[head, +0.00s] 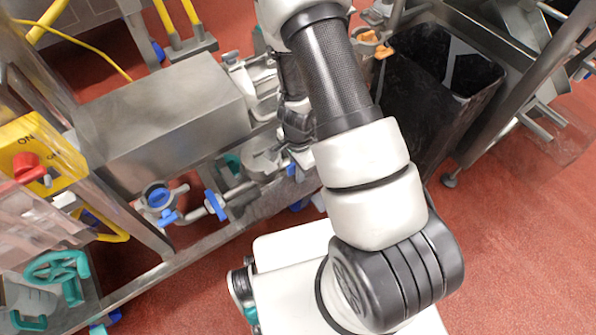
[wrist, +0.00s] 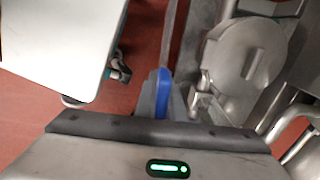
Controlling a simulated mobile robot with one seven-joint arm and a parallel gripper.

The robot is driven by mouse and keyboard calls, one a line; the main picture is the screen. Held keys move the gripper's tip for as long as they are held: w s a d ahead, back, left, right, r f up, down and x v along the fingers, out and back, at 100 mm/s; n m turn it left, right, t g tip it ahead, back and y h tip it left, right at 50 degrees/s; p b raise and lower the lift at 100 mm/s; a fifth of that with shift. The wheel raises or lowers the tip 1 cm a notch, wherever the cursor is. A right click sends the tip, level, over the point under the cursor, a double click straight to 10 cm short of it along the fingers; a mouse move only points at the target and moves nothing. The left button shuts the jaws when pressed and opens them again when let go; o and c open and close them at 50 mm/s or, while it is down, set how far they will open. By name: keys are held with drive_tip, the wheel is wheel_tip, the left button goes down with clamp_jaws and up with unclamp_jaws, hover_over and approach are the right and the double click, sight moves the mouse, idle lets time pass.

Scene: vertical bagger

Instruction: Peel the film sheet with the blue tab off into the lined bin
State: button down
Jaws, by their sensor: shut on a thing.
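In the wrist view, my gripper (wrist: 162,78) has its grey fingers closed around a blue piece, which looks like the blue tab (wrist: 162,95). I cannot make out the film sheet itself; a thin greyish strip runs up from the fingers but may be part of the machine. In the head view my arm reaches up and its end is largely hidden among the steel machine parts. The bin (head: 440,90), dark and with a black liner, stands just right of my arm, its mouth open.
A steel box (head: 165,115) and pipes with blue-handled valves (head: 213,205) lie left of my arm. A yellow switch box (head: 35,155) with a red knob is at far left. A round steel cover (wrist: 245,58) is close right of my gripper. Red floor is free at lower right.

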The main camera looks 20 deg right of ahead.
drive_tip(key=shift+s, duration=0.15)
drive_tip(key=s+b, duration=0.1)
drive_tip(key=s+d+b, duration=0.1)
drive_tip(key=s, duration=0.1)
drive_tip(key=shift+s+b, duration=0.1)
drive_tip(key=shift+b, duration=0.3)
idle(0.6)
drive_tip(key=s+d+r+b, duration=0.1)
drive_tip(key=s+d+r, duration=0.1)
drive_tip(key=s, duration=0.4)
drive_tip(key=shift+r, duration=0.5)
drive_tip(key=shift+w, duration=0.25)
idle(1.0)
